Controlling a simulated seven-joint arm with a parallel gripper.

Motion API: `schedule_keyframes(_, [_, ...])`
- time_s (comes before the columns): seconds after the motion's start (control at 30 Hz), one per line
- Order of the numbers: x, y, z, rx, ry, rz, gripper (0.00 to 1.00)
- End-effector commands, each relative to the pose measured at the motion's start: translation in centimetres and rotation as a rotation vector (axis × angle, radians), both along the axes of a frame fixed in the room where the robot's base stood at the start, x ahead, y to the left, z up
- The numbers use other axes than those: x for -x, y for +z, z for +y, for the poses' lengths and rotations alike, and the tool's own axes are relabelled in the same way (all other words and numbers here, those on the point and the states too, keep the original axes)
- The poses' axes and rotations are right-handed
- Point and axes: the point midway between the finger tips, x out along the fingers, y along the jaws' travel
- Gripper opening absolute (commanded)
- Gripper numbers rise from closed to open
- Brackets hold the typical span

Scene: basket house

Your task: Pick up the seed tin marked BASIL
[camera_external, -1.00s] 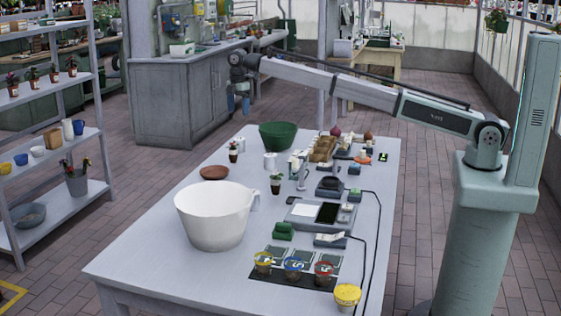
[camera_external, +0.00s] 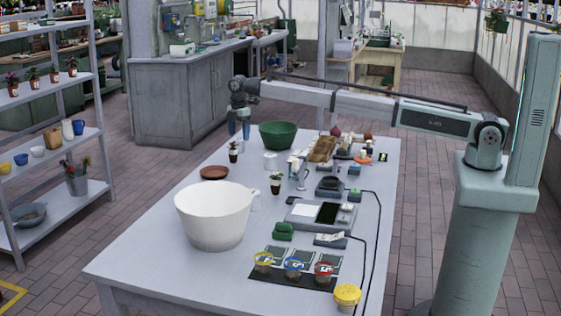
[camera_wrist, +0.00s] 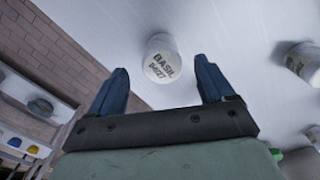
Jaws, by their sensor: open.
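The seed tin marked BASIL (camera_wrist: 162,57) is a white round tin with dark lettering on its top, standing on the pale table. In the wrist view it lies beyond the fingertips, close to the middle of the gap between them. My gripper (camera_wrist: 165,80) is open and empty, with two blue fingers. In the external view my gripper (camera_external: 239,128) hangs above the far left of the table, left of the green bowl. A white tin (camera_external: 270,161) stands in front of that bowl; its lettering cannot be read there.
Another white tin (camera_wrist: 302,62) stands at the right in the wrist view. Seed cups and devices crowd the table's right side.

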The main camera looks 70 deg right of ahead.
Motion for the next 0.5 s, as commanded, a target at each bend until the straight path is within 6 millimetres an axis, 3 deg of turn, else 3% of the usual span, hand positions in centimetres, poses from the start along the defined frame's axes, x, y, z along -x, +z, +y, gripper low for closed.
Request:
schedule_keyframes(0.33, [0.2,-4.1,0.1,0.000,0.000,0.002,0.82])
schedule_keyframes(0.5, [0.1,-4.9,0.1,0.000,0.000,0.000,0.82])
